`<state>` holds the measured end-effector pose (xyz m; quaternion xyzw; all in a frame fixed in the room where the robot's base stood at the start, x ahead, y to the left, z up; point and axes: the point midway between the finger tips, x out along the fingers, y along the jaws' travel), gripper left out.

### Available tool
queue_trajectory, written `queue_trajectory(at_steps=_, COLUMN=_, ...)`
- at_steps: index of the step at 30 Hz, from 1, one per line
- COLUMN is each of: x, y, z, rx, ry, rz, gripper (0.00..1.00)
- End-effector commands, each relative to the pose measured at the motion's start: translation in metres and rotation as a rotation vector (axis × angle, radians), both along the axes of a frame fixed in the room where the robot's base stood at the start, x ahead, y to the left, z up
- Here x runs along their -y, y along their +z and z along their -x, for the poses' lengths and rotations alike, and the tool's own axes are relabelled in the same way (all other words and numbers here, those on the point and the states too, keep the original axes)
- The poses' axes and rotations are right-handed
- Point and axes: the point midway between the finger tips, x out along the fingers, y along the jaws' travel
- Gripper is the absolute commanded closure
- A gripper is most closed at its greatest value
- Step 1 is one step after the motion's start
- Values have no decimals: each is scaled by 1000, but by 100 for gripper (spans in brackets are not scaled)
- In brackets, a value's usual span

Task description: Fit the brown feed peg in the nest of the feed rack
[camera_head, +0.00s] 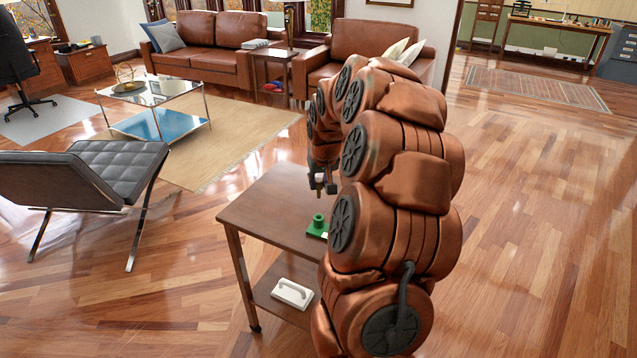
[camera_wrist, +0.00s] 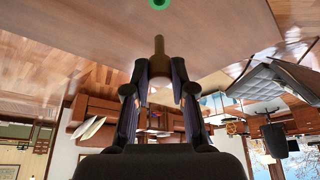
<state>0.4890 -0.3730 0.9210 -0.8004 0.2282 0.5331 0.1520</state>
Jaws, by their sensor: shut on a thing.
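The brown feed peg (camera_wrist: 159,47) is between the fingertips of my gripper (camera_wrist: 160,78) in the wrist view. Its brown end sticks out past the fingers toward the table. In the head view my gripper (camera_head: 322,184) hangs above the side table, and the peg is too small there to make out well. A green feed rack (camera_head: 317,226) with a short round nest stands on the table top below my gripper, partly hidden by my arm. Its round green part shows at the top edge of the wrist view (camera_wrist: 158,3), apart from the peg.
The brown table (camera_head: 265,205) has bare room left of the rack. A black lounge chair (camera_head: 95,180) stands left, and a glass coffee table (camera_head: 155,95) and leather sofas (camera_head: 205,50) stand behind.

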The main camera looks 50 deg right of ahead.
Motion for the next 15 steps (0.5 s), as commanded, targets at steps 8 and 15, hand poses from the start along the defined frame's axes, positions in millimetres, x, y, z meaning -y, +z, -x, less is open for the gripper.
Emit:
queue_trajectory(at_steps=8, x=-1, y=-12, z=0, rx=-3, ry=1, rz=-1, gripper=90)
queue_trajectory(at_steps=15, x=-1, y=-31, z=1, rx=-5, ry=2, rz=-3, gripper=90)
